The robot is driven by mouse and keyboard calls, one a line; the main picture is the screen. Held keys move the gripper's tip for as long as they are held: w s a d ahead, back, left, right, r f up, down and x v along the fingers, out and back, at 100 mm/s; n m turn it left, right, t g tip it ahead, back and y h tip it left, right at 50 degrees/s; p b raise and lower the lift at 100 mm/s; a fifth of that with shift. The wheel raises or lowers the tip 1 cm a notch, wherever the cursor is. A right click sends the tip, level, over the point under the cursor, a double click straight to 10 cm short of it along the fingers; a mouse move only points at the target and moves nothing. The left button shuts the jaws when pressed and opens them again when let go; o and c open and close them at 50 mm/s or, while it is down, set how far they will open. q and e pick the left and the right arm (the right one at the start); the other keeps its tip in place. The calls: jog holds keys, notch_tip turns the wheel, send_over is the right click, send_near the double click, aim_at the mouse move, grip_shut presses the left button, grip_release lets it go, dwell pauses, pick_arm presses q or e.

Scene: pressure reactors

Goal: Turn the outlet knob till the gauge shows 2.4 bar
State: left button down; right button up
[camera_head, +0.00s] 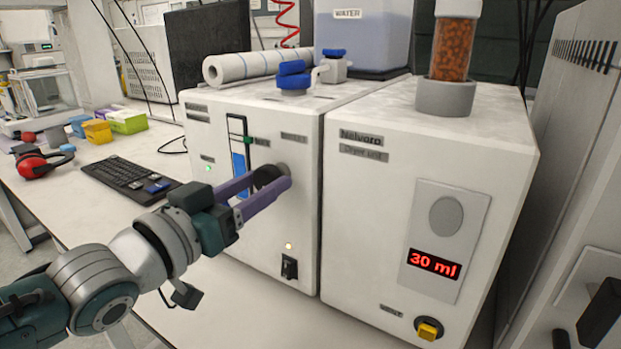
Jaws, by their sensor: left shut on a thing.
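My left gripper (264,192) reaches in from the left, its purple fingers shut on a dark round knob (268,176) on the front of the left white unit (225,122). The fingers hide part of the knob. The small label above it is too small to read, so I cannot tell if it is the outlet knob. A narrow upright window (239,165) with a blue lower part and a green marker is left of the knob, partly behind the gripper. I see no gauge readable in bar. My right gripper is not in view.
The right white dryer unit (360,215) has a red display (434,264) reading "30 ml" and a yellow knob (429,328). A paper roll (255,66) and blue-capped fittings (292,76) are on top of the left unit. A keyboard (128,179) and red earmuffs (44,163) lie left.

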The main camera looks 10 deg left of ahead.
pick_arm(q)
jog(key=shift+r, duration=0.1)
dwell(0.3)
jog(key=shift+c, duration=1.3)
grip_release()
jog(key=v, duration=1)
jog(key=shift+p, duration=0.45)
